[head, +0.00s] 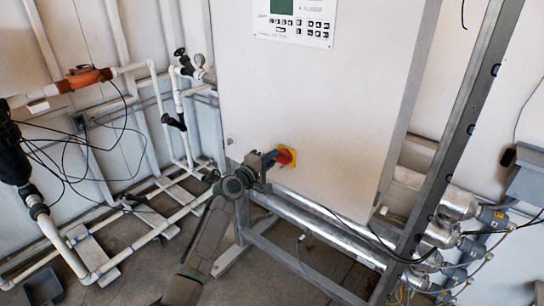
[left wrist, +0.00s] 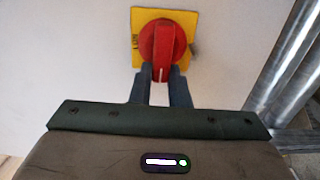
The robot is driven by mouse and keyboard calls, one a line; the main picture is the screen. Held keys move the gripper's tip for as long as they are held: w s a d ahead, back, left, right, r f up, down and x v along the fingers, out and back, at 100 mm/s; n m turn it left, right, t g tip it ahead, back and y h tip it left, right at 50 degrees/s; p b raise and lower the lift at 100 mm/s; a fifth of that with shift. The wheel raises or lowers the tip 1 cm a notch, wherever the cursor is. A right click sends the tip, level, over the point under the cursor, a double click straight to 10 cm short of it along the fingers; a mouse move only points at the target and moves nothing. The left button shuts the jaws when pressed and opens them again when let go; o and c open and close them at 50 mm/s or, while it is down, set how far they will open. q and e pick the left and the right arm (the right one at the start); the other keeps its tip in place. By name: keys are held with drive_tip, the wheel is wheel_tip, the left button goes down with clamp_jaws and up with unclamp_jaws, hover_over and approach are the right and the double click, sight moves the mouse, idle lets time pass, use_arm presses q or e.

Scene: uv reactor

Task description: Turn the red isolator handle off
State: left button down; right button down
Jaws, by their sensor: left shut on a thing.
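The red isolator handle (left wrist: 162,45) is a round red knob on a yellow square plate (left wrist: 190,20), on the pale cabinet front. Its grip bar points down in the left wrist view, with a white mark near its lower end. In the head view the red handle (head: 283,157) shows low on the cabinet. My left gripper (left wrist: 160,75) has a finger on each side of the lower part of the handle and is shut on it; in the head view my left gripper (head: 270,158) reaches it from the left. My right gripper is not in view.
The pale cabinet (head: 310,100) carries a control panel (head: 294,22) above the handle. A metal post (head: 455,130) and silver cylinders (head: 445,230) stand to the right. Shiny horizontal tubes (head: 320,225) run below the cabinet. White pipes (head: 178,100) and loose black cables are at left.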

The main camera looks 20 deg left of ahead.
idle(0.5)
use_arm(q)
drive_tip(key=c, duration=1.4)
unclamp_jaws()
drive_tip(key=b+v, duration=0.1)
drive_tip(key=v, duration=0.9)
drive_tip(key=shift+s+a, duration=0.15)
drive_tip(key=shift+s, duration=0.2)
